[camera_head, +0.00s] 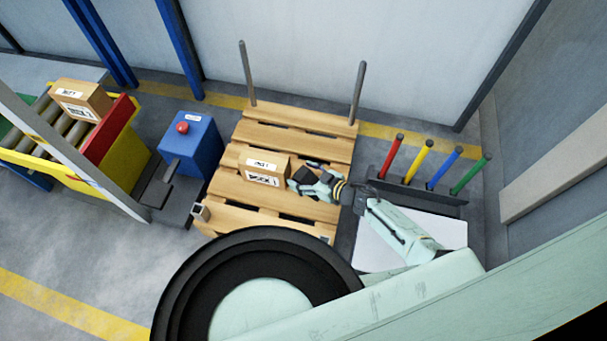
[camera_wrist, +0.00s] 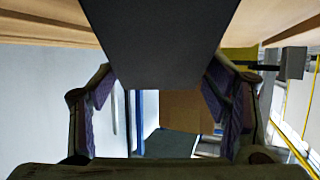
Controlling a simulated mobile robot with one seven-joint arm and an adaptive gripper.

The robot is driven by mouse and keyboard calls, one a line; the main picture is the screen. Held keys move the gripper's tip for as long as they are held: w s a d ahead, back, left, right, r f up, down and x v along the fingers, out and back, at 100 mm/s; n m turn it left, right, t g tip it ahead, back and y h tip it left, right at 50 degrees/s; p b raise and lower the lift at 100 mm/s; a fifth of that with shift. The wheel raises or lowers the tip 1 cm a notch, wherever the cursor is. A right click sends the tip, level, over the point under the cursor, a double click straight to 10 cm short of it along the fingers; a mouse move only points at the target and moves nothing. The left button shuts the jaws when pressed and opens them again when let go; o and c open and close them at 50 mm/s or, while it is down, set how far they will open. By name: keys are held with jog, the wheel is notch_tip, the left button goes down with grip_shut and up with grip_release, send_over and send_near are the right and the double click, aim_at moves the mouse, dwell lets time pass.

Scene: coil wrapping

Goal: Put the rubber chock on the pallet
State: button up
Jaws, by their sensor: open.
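The pallet (camera_head: 285,137) is wooden and lies at the middle of the head view. Its planks (camera_wrist: 45,25) run along the top of the wrist view, which looks upside down. My gripper (camera_head: 305,178) is low over the right half of the pallet, pointing left, just right of a cardboard box. In the wrist view its two fingers stand apart on either side of a dark grey block, which looks like the rubber chock (camera_wrist: 160,40). The block appears to be against the planks, but the contact is hidden. In the head view I cannot pick out the chock from the dark fingers.
A labelled cardboard box (camera_head: 264,169) sits on the pallet. Two grey posts (camera_head: 357,93) rise at its far edge. A blue box with a red button (camera_head: 188,145) and a roller conveyor (camera_head: 55,125) stand left. Coloured handles (camera_head: 445,170) stand in a rack at right.

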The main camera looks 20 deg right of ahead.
jog(key=shift+r, duration=0.15)
jog(key=shift+s+d+r, duration=0.15)
jog(key=shift+s+d, duration=0.05)
jog(key=shift+s, duration=0.05)
jog(key=p+v, duration=0.1)
jog(key=v, duration=1)
jog(key=shift+s+p, duration=0.15)
jog(key=shift+p, duration=0.15)
